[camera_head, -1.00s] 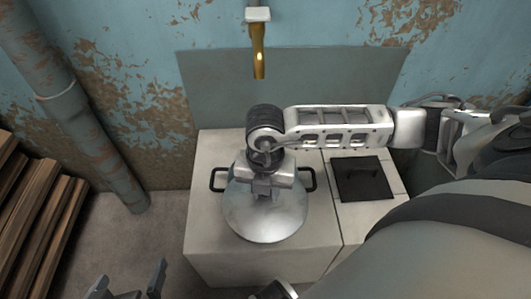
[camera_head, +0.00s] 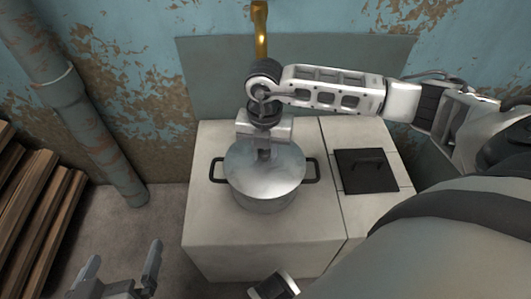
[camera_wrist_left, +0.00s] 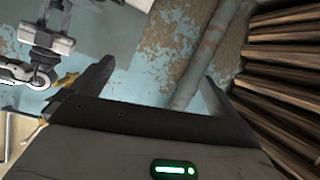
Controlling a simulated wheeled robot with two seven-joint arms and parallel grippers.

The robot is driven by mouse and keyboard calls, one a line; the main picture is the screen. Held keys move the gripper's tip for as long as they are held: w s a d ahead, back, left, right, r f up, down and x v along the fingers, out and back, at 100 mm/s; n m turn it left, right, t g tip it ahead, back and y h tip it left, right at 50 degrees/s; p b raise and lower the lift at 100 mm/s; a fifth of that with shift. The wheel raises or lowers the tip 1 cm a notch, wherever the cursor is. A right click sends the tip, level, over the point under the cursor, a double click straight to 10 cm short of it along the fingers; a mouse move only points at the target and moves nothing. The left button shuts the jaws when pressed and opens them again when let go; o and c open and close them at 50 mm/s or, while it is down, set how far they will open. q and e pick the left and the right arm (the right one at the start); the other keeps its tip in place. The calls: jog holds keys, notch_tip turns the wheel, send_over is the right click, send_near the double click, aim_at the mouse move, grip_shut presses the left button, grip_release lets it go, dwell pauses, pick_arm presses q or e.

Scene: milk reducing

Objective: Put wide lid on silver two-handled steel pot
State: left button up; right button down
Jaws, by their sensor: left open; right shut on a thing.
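The silver pot (camera_head: 262,205) stands on the pale stove block, with a black handle on each side. The wide round metal lid (camera_head: 287,172) is over the pot's opening and hides its inside. The pot's front wall shows below the lid's near edge. I cannot tell whether the lid rests fully on the rim. My right gripper (camera_head: 264,153) points down and is shut on the lid's knob, which is mostly hidden. My left gripper (camera_head: 121,270) is open and empty at the lower left, away from the pot; its spread fingers show in the left wrist view (camera_wrist_left: 148,88).
A black square hatch (camera_head: 367,172) with a handle is right of the pot. A brass tap (camera_head: 260,32) hangs behind it. A pipe (camera_head: 100,140) and stacked wooden planks (camera_head: 35,215) are on the left. The block's front top is clear.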

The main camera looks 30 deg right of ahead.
jog(key=shift+w+d+f+b, duration=0.1)
jog(key=shift+w+d+b, duration=0.25)
jog(key=shift+w, duration=0.25)
jog(key=shift+f+b, duration=0.5)
jog(key=shift+f, duration=0.4)
pick_arm(q)
jog(key=shift+s+d+r+t+h, duration=0.1)
jog(key=shift+d+r+t+h, duration=0.15)
jog(key=shift+r+t+h, duration=0.25)
pick_arm(e)
jog(key=shift+f, duration=0.25)
pick_arm(q)
jog(key=shift+r, duration=0.1)
jog(key=shift+r, duration=0.15)
pick_arm(e)
jog(key=shift+f, duration=0.1)
jog(key=shift+c, duration=2.1)
grip_release()
